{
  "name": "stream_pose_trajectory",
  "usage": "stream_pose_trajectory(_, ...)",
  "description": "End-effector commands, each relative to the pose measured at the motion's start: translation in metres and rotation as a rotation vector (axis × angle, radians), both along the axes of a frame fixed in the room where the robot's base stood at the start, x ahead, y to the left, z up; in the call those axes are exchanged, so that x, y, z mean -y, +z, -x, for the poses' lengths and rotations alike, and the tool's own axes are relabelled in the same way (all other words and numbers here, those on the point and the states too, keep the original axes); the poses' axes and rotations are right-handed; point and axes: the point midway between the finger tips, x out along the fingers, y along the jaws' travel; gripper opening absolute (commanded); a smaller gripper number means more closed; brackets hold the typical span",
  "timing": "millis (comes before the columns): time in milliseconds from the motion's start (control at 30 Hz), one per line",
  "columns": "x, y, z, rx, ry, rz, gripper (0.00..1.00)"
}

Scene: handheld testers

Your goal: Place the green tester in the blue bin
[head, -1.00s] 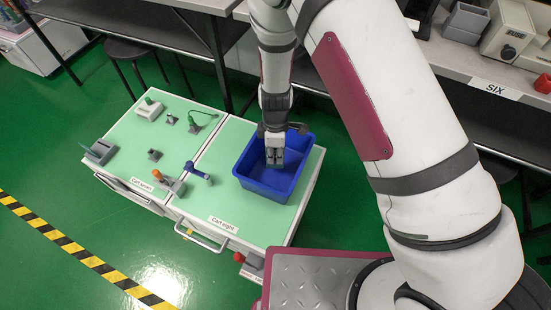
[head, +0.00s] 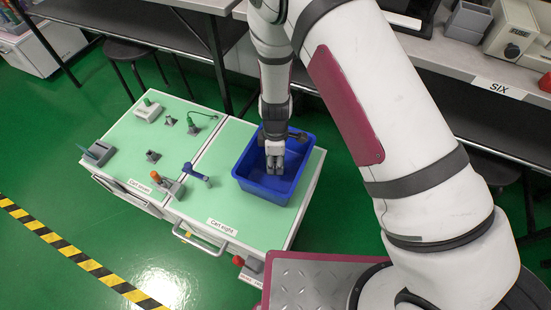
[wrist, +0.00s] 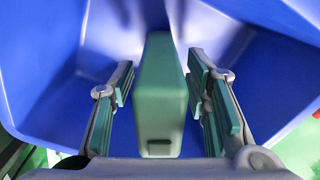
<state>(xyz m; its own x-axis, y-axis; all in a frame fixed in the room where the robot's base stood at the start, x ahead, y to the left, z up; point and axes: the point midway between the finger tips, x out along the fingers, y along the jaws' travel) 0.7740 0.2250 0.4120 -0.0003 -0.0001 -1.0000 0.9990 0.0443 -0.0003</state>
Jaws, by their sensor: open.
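The blue bin (head: 246,160) stands on the right cart, and its walls fill much of the wrist view (wrist: 45,85). My gripper (head: 275,170) points down inside the bin. In the wrist view its two fingers (wrist: 164,95) are spread apart. The green tester (wrist: 160,95), a slim block-like body, lies between them with a visible gap on each side. I cannot tell whether it rests on the bin floor. In the head view I cannot make out the tester at my gripper.
On the carts' pale green top (head: 240,140), left of the bin, are a blue handheld device (head: 196,171), an orange-topped device (head: 157,178), a grey one (head: 98,153) and a beige box (head: 148,110). Bare top surrounds the bin's left and front. A bench (head: 455,65) stands behind.

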Motion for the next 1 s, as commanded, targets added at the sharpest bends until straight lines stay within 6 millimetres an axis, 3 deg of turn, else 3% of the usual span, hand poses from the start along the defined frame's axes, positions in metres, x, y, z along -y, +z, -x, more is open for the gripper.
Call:
stream_pose_trajectory(167, 0.000, 0.012, 0.000, 0.001, 0.000, -0.001, 0.43)
stream_pose_trajectory(500, 0.000, 0.082, 0.000, 0.002, 0.000, -0.001, 0.43)
stream_pose_trajectory(700, 0.000, 0.112, 0.000, 0.002, 0.001, -0.001, 0.43)
stream_pose_trajectory(1000, 0.000, 0.123, 0.000, 0.000, 0.000, 0.000, 0.43)
